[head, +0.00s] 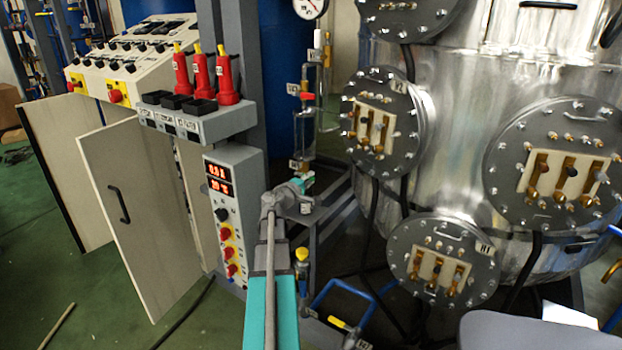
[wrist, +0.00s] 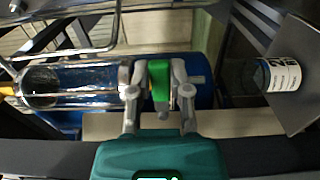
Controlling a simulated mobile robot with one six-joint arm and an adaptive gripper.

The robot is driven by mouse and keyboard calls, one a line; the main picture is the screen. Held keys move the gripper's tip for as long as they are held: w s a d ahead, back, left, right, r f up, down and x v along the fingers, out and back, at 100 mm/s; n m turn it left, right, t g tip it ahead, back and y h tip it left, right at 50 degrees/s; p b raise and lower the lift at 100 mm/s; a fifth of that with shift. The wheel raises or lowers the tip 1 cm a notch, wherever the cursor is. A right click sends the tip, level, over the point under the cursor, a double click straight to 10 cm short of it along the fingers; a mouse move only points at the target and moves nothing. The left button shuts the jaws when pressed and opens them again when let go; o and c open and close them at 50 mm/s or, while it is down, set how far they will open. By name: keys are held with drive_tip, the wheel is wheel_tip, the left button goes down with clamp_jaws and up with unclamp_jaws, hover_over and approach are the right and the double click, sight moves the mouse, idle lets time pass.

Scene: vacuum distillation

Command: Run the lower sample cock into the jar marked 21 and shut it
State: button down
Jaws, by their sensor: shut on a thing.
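My gripper (wrist: 160,88) is shut on a bright green handle (wrist: 160,84) at the end of a clear glass tube (wrist: 75,80) in the wrist view. I take this as the lower sample cock's handle. In the head view my gripper (head: 300,186) is at the lower end of the upright glass sampling line (head: 303,140). I cannot tell whether liquid runs from the cock.
A red handle (head: 306,96) sits higher on the glass line, under a dial gauge (head: 311,6). The steel vessel (head: 450,110) with bolted round flanges is to the right. A control box (head: 232,215) and an open cabinet door (head: 135,215) are to the left.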

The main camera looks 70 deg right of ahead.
drive_tip(key=shift+s+a, duration=0.1)
drive_tip(key=c, duration=0.6)
unclamp_jaws()
drive_tip(key=shift+s, duration=0.1)
drive_tip(key=shift+o, duration=0.2)
drive_tip(key=v, duration=1.2)
